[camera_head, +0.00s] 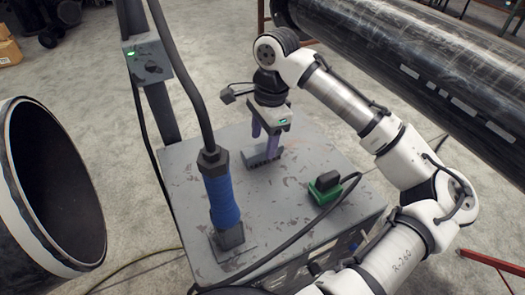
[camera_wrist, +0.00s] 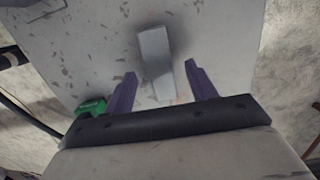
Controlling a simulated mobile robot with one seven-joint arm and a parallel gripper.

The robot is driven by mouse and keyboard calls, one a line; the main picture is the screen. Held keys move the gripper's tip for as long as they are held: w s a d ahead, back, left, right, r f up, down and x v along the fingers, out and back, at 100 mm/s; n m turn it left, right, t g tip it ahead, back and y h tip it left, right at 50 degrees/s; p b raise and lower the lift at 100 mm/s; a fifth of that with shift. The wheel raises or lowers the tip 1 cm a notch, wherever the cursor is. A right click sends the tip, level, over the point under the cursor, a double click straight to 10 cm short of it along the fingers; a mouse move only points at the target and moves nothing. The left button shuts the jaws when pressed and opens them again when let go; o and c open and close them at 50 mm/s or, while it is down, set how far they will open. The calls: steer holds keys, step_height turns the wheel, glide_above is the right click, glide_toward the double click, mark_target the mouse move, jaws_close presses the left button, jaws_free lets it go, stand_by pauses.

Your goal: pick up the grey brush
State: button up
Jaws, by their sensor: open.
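The grey brush (camera_head: 254,160) lies on the grey, worn tabletop near its far side, below my gripper. In the wrist view the brush (camera_wrist: 153,46) is a plain grey bar, its near end reaching between the fingers. My gripper (camera_head: 264,146) points down with its purple fingers apart. In the wrist view my gripper (camera_wrist: 160,69) is open, one finger on each side of the brush with a gap to each. In the head view the fingers partly cover the brush. I cannot tell how far the fingertips are above the tabletop.
A blue-handled tool with a thick cable (camera_head: 222,200) stands upright at the table's left. A green and black block (camera_head: 325,187) sits at the right, beside a dark cable. A post with a grey control box (camera_head: 148,62) rises behind. Large dark pipes (camera_head: 430,65) flank the table.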

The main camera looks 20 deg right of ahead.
mark_target(263, 147)
step_height(263, 147, down, 3)
steer(key=shift+a+f, duration=0.15)
steer(key=shift+f, duration=0.05)
steer(key=shift+c, duration=0.2)
steer(key=c, duration=1.1)
steer(key=shift+o, duration=0.2)
steer(key=shift+r, duration=0.15)
step_height(263, 147, up, 20)
steer(key=shift+b, duration=0.4)
